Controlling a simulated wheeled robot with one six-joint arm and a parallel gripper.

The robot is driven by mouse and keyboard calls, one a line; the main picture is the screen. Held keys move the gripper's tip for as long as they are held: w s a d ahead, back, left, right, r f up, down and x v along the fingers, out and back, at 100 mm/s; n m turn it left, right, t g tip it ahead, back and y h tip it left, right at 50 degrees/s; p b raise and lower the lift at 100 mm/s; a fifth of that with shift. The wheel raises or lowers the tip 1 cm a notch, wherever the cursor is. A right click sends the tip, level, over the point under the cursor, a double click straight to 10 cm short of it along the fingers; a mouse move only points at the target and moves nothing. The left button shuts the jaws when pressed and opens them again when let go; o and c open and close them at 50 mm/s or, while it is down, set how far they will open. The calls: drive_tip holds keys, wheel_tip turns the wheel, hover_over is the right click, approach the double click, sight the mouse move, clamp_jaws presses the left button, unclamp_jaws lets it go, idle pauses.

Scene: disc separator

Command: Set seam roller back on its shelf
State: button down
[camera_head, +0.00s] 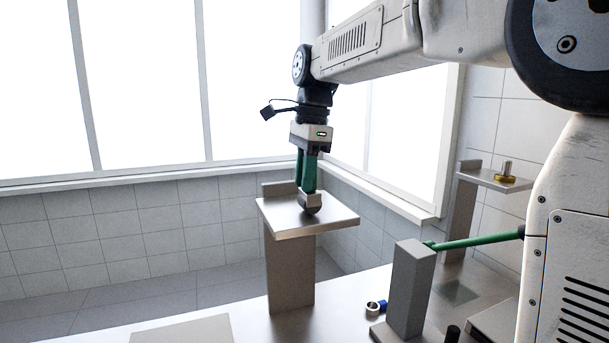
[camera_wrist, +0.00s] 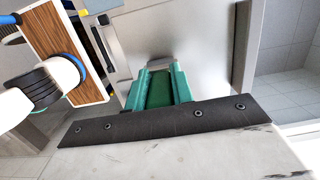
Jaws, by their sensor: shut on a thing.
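My gripper (camera_head: 308,188) points down with green fingers over a metal shelf (camera_head: 338,220) on a post in the head view. It is shut on the seam roller (camera_head: 311,204), a small grey piece with a dark rounded lower end. The roller is at the shelf's top plate; I cannot tell whether it touches or hovers just above. In the wrist view the green fingers (camera_wrist: 158,88) show close together, and the roller is mostly hidden by them. The shelf plate (camera_wrist: 207,75) shows beyond them.
A second shelf (camera_head: 483,178) at the right carries a brass-coloured piece (camera_head: 504,174). A grey post (camera_head: 410,285) with a green bar (camera_head: 480,240) stands at the front right. A blue-and-dark ring (camera_head: 376,307) lies beside it. Tiled walls and windows stand behind.

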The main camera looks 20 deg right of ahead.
drive_tip(key=shift+f, duration=0.1)
drive_tip(key=c, duration=1.2)
unclamp_jaws()
drive_tip(key=shift+f, duration=0.1)
drive_tip(key=r, duration=0.4)
drive_tip(key=d+r, duration=0.1)
drive_tip(key=r, duration=0.7)
drive_tip(key=shift+d+r, duration=0.15)
drive_tip(key=shift+d, duration=0.1)
drive_tip(key=s+d+f+n, duration=0.1)
drive_tip(key=s+f+n, duration=0.8)
drive_tip(key=s+f, duration=0.4)
drive_tip(key=s+d+f+n+t+h, duration=0.1)
drive_tip(key=s+f+n, duration=0.8)
drive_tip(key=s+f, duration=0.4)
drive_tip(key=s, duration=0.4)
drive_tip(key=shift+d+f, duration=0.2)
drive_tip(key=shift+d, duration=0.1)
